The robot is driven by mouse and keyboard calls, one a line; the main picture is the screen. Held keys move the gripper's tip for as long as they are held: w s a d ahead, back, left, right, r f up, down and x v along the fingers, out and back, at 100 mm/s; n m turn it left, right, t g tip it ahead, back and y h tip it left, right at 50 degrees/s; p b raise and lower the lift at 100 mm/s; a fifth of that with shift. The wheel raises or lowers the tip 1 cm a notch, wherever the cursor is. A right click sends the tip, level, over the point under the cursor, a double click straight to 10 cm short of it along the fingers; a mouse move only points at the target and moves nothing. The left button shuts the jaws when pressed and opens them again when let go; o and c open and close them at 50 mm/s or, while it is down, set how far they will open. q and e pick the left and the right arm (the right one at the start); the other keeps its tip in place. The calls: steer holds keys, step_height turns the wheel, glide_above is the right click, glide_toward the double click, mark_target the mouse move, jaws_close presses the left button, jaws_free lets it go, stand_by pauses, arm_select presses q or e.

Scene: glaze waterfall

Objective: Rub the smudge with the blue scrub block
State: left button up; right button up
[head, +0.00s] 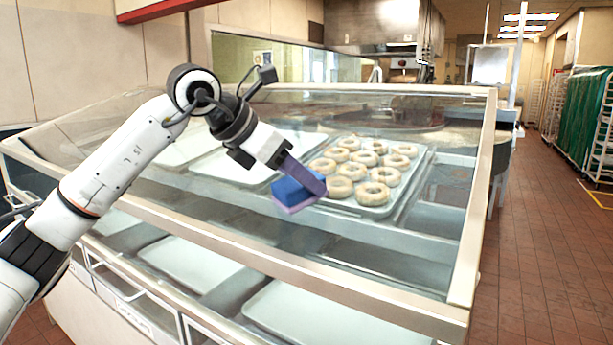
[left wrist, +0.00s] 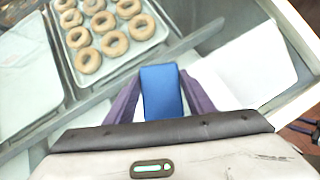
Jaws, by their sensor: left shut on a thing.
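The blue scrub block (head: 290,191) has a paler purple underside and sits low over the slanted glass of the display case (head: 478,215). My left gripper (head: 306,180) is shut on it, with purple fingers on either side. The block (left wrist: 161,92) also shows between the fingers in the left wrist view. Whether its underside touches the glass I cannot tell. I cannot make out the smudge clearly; the block and gripper may cover part of the glass there.
Under the glass, a tray (head: 376,211) holds several ring doughnuts (head: 341,187), with pale empty trays to its left and on the lower shelf. Metal framing edges the case. The tiled floor (head: 545,250) to the right is open, with racks (head: 590,110) beyond.

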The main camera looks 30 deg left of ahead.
arm_select(q)
steer(key=shift+w+a+f+p, duration=0.1)
steer(key=shift+a+p, duration=0.25)
steer(key=shift+a, duration=1.2)
steer(key=shift+w+a+f+p, duration=0.1)
steer(key=shift+a+p, duration=0.2)
steer(key=shift+a, duration=1.25)
steer(key=shift+r, duration=0.1)
step_height(320, 180, up, 6)
steer(key=s+p, duration=0.1)
steer(key=p, duration=0.3)
steer(key=shift+s+p, duration=0.3)
steer(key=shift+p, duration=0.1)
steer(key=r, duration=0.2)
steer(key=shift+s+r, duration=0.35)
steer(key=shift+s, duration=0.05)
